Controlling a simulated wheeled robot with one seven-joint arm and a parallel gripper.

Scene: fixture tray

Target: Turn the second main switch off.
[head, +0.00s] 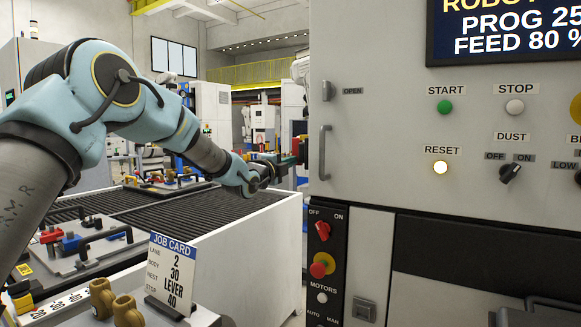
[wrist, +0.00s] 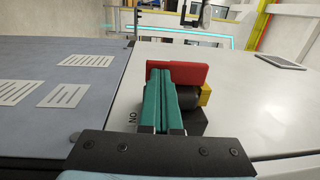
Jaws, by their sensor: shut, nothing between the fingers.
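My gripper (wrist: 160,90) shows in the wrist view with its two teal fingers shut together and nothing between them. Directly at the fingertips is a switch with a red handle (wrist: 192,74), a black round body (wrist: 190,105) and a yellow piece (wrist: 206,94). The fingers hide part of it, and I cannot tell whether they touch the handle. An ON label (wrist: 132,118) reads upside down beside it. In the head view my gripper (head: 282,161) is at the cabinet's left edge, where the switch is barely visible. Another red rotary switch (head: 322,230), marked OFF and ON, is on the front panel.
A red-and-yellow stop button (head: 322,265) is below the front switch. A vertical door handle (head: 325,152) stands out from the cabinet front.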

